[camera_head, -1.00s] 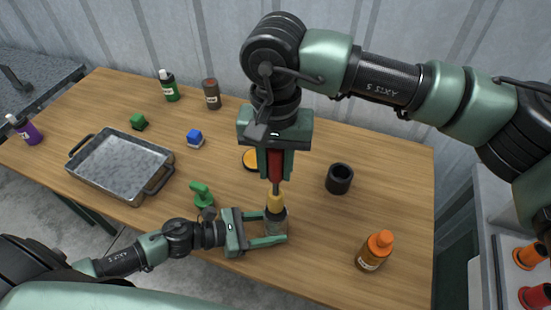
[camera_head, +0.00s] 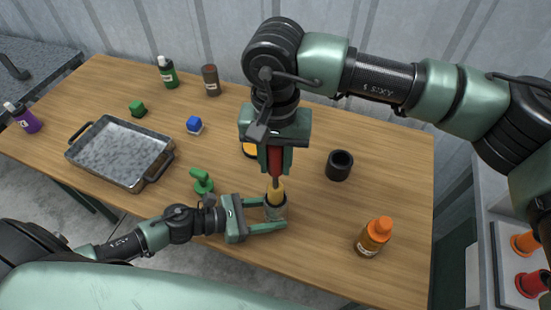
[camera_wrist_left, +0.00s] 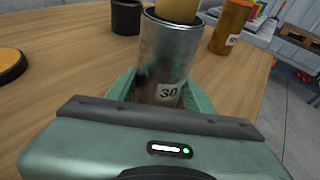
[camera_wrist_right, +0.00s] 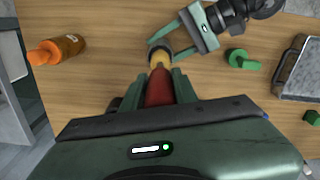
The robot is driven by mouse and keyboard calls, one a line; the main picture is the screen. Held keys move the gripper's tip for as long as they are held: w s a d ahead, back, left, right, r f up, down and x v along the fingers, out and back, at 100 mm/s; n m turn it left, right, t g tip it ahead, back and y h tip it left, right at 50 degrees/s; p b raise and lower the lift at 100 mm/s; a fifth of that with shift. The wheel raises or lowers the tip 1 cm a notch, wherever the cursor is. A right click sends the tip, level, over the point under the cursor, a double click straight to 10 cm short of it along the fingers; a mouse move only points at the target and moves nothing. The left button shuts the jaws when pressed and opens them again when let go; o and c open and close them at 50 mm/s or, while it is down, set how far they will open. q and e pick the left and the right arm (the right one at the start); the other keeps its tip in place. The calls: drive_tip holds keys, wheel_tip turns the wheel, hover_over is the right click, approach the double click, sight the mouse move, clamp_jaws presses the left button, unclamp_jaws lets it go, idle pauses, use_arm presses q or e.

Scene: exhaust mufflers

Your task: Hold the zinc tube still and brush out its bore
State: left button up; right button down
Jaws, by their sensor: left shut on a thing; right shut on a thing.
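The zinc tube (camera_head: 275,213) stands upright near the table's front edge. In the left wrist view, the tube (camera_wrist_left: 165,58) is shiny metal with a "30" label. My left gripper (camera_head: 276,215) is shut on it, one finger on each side. My right gripper (camera_head: 276,160) points down above the tube and is shut on the brush's red handle (camera_head: 275,164). The brush's yellow part (camera_head: 276,191) is in the tube's open top; its lower end is hidden inside. The right wrist view shows the red handle (camera_wrist_right: 159,88) between the fingers, lined up with the tube.
A green object (camera_head: 202,182) is close behind my left wrist. A grey tray (camera_head: 120,152) is at left. A yellow-topped disc (camera_head: 250,150) lies partly behind my right gripper.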

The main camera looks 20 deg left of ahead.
sight(275, 187)
drive_tip(key=shift+f, duration=3.8)
drive_tip(key=shift+r, duration=2.3)
drive_tip(key=shift+f, duration=2.4)
drive_tip(key=shift+r, duration=0.1)
drive_tip(key=shift+r, duration=2.3)
drive_tip(key=shift+f, duration=0.1)
